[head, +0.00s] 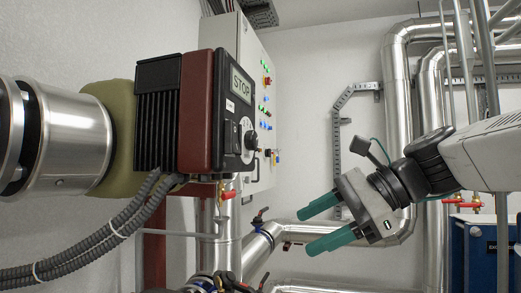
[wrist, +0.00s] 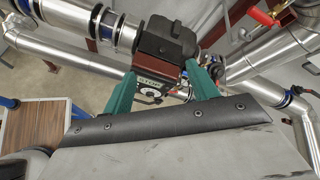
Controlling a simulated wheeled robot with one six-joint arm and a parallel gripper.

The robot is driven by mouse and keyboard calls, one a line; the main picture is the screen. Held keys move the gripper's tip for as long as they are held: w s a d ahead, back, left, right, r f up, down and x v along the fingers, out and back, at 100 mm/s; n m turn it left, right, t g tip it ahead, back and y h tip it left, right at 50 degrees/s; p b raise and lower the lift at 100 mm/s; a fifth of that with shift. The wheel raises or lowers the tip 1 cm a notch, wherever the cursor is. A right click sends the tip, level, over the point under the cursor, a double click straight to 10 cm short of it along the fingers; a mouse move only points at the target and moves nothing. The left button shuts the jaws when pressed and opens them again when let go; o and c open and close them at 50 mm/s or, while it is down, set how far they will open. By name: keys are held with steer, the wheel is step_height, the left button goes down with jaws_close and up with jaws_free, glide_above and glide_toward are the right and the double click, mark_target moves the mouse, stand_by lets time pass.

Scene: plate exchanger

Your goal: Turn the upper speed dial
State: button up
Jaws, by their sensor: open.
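The upper pump head (head: 196,110) has a black finned housing, a dark red front section and a display (head: 241,84) reading STOP. The black speed dial (head: 250,140) sticks out from its front face, below the display. My gripper (head: 306,231) has two green fingers, spread apart and empty. In the head view it is right of and lower than the dial, clearly apart from it. In the wrist view the open green fingers (wrist: 163,70) frame a pump head (wrist: 168,45) with a small display (wrist: 148,84); I cannot tell whether it is the upper one.
A control cabinet (head: 255,95) with coloured buttons is on the wall behind the pump. Large silver pipes (head: 396,110) run behind my arm. Grey hoses (head: 95,245) and valves with red handles (head: 228,195) are below the pump. A wooden-topped surface (wrist: 45,125) shows in the wrist view.

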mark_target(256, 139)
steer(key=w+a+r+m+t+y, duration=0.1)
steer(key=w+r+m+y, duration=0.25)
steer(key=r, duration=0.35)
steer(key=w+r+m+t+y, duration=0.1)
steer(key=w+r+m+y, duration=0.2)
steer(key=r, duration=0.5)
steer(key=shift+h, duration=0.45)
steer(key=x, duration=0.8)
steer(key=shift+w+d+f, duration=0.1)
steer(key=shift+w+d, duration=0.05)
steer(key=shift+w, duration=0.25)
steer(key=c, duration=1)
